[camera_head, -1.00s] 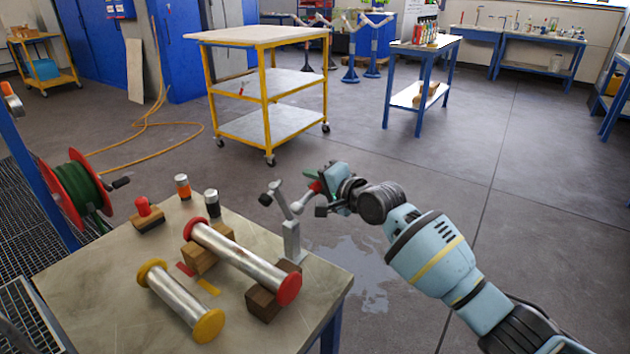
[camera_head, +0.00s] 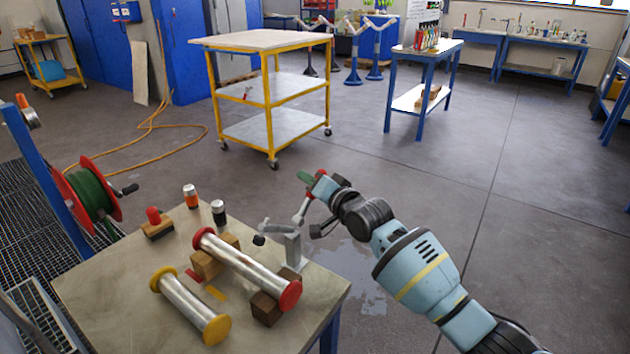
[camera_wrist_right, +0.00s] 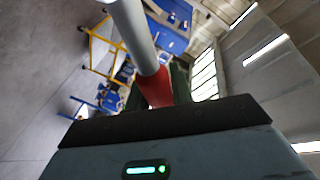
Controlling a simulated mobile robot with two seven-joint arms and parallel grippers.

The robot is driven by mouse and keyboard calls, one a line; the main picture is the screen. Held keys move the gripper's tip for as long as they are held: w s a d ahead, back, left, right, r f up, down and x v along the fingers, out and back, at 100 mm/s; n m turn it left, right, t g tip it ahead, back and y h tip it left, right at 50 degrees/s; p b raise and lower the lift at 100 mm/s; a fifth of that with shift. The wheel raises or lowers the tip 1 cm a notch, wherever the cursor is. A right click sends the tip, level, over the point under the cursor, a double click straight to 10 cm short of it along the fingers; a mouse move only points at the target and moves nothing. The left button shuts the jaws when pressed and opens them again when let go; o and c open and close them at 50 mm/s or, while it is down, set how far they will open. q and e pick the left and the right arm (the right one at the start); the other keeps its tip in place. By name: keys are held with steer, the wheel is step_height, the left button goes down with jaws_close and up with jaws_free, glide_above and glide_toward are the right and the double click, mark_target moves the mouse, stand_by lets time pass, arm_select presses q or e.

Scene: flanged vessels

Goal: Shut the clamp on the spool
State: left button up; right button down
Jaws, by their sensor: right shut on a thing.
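The metal toggle clamp (camera_head: 292,246) stands at the right edge of the worktable, its black-tipped arm (camera_head: 264,232) reaching left, with the tip apart from the spool as far as I can tell. The red-ended silver spool (camera_head: 245,263) lies across wooden blocks beside it. My right gripper (camera_head: 313,184) is shut on the clamp's handle (camera_head: 302,209), which slants up and right. In the right wrist view, the handle's red grip (camera_wrist_right: 156,88) enters between the fingers, below its silver rod. My left gripper is out of view.
A yellow-ended spool (camera_head: 189,305) lies on the worktable (camera_head: 115,325). An orange-black cylinder (camera_head: 191,196), a black-silver one (camera_head: 218,212) and a red-knobbed block (camera_head: 156,222) stand behind it. A hose reel (camera_head: 90,195) is at left. Floor right of the table is open.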

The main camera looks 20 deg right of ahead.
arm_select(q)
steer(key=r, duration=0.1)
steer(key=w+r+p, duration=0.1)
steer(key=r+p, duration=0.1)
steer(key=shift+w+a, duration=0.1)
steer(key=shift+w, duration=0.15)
arm_select(e)
steer(key=s+a+r+n+t+y, duration=0.2)
steer(key=s+a+r+n, duration=0.2)
steer(key=n, duration=0.6)
steer(key=shift+s+a+t, duration=0.25)
steer(key=shift+a+t, duration=0.05)
steer(key=shift+a, duration=0.55)
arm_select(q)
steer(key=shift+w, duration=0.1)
arm_select(e)
steer(key=shift+f+n, duration=0.1)
steer(key=shift+n, duration=0.2)
steer(key=c, duration=1.2)
jaws_free()
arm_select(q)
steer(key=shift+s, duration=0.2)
arm_select(e)
steer(key=v, duration=0.7)
steer(key=shift+s, duration=0.4)
